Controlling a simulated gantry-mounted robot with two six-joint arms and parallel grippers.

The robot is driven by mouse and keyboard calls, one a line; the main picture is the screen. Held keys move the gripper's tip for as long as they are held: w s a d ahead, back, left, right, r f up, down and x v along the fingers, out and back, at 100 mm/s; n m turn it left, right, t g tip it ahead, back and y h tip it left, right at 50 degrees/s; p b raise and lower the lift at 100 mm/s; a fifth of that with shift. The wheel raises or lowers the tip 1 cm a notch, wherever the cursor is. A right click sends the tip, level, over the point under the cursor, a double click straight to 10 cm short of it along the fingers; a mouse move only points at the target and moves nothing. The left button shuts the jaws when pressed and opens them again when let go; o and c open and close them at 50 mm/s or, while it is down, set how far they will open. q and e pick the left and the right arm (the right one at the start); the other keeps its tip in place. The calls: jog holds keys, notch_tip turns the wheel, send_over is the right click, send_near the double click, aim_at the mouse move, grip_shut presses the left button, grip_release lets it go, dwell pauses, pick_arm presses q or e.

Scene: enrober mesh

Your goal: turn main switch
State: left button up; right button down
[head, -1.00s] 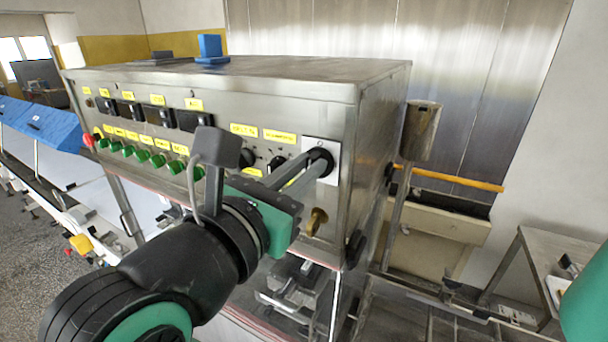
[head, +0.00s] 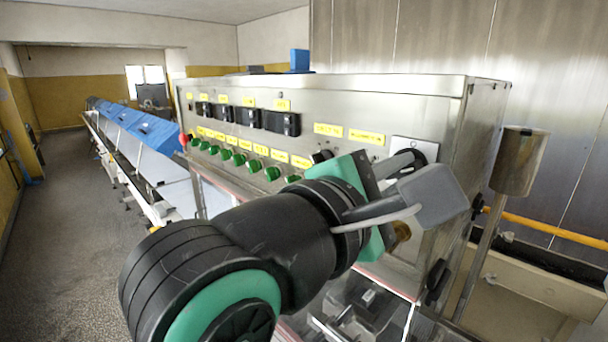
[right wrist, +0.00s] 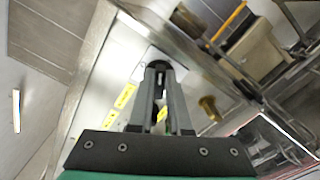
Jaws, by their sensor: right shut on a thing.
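The main switch is a black rotary knob (right wrist: 158,68) on a pale square plate (head: 402,145) at the right end of the steel control panel. In the head view my right gripper (head: 415,160) reaches it from the front, and the wrist camera housing partly hides the knob. In the right wrist view the fingers of my right gripper (right wrist: 159,75) are shut on the knob, one on each side. My left gripper is not in view.
The steel cabinet (head: 380,100) carries green buttons (head: 240,160), black meters and yellow labels left of the switch. A brass fitting (right wrist: 209,106) sits below it. A metal cylinder on a post (head: 519,160) and an orange bar (head: 550,232) stand to the right.

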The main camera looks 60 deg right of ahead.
jog(key=m, duration=0.3)
jog(key=m+b, duration=0.1)
jog(key=m, duration=0.1)
jog(key=shift+f+m, duration=0.2)
jog(key=shift+m, duration=0.2)
jog(key=shift+s, duration=0.1)
jog(key=c, duration=0.9)
grip_release()
jog(key=shift+o, duration=0.2)
jog(key=shift+a, duration=0.1)
jog(key=w+a, duration=0.2)
jog(key=a, duration=0.9)
jog(key=shift+a, duration=0.15)
